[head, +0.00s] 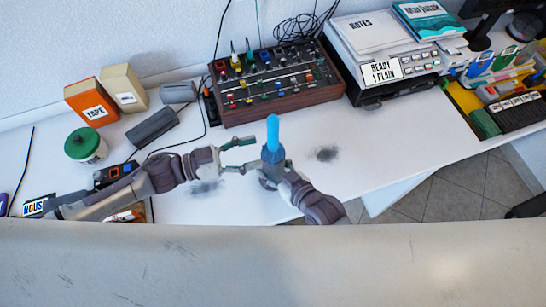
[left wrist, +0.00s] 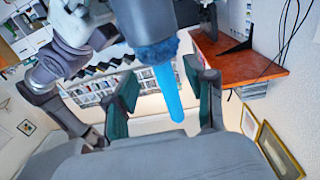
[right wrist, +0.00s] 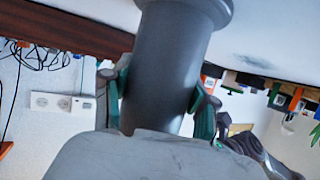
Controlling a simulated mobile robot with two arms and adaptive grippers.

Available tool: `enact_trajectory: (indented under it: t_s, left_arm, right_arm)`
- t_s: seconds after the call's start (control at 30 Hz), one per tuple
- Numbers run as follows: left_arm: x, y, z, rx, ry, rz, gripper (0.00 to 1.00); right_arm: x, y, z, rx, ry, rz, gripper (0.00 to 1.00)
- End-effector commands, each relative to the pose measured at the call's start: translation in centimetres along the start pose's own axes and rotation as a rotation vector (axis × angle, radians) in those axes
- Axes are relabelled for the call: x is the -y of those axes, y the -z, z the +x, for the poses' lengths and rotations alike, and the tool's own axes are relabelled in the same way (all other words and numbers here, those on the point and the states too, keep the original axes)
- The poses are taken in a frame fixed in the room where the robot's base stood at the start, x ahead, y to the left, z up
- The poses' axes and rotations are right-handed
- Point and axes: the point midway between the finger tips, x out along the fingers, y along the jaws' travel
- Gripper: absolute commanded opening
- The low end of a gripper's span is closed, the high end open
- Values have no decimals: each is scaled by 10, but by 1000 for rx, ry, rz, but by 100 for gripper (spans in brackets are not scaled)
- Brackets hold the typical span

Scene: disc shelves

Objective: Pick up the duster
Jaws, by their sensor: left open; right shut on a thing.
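The duster's bright blue handle (head: 273,131) points up over the desk. In the left wrist view the handle (left wrist: 168,92) comes out of a fluffy blue part (left wrist: 157,49) at the mouth of a grey cylinder (left wrist: 148,20). My right gripper (right wrist: 160,98) is shut on this grey cylinder (right wrist: 167,70), which fills the middle of the right wrist view. My left gripper (head: 254,154) is open, just left of the duster in the head view. In the left wrist view the handle shows between its fingers, without visible contact. The far end of the duster is hidden in the cylinder.
A mixer board (head: 278,82) stands behind the grippers. A printer (head: 385,62) is to its right. An orange tape box (head: 92,102) and a green-lidded jar (head: 86,146) stand at left. The desk (head: 370,140) is clear right of the grippers.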

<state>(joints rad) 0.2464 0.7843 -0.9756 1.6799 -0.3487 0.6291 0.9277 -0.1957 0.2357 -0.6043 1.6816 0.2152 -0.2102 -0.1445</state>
Motion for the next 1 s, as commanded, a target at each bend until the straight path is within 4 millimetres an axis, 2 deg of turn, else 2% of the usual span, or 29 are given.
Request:
enact_trajectory:
  t_s: [0.17,0.43,0.73,0.77,1.0]
  left_arm:
    - [0,2,14,-2,-1,1,55]
    - [0,4,52,-2,0,0,55]
    - [1,3,57,1,2,0,55]
    - [1,3,57,1,2,0,52]
    - [1,3,57,1,2,0,12]
  right_arm:
    - [0,-1,0,1,-1,0,22]
    - [0,0,0,1,0,0,22]
    - [0,-1,0,1,0,0,22]
    - [0,-1,0,2,0,0,22]
    - [0,-1,0,1,0,0,22]
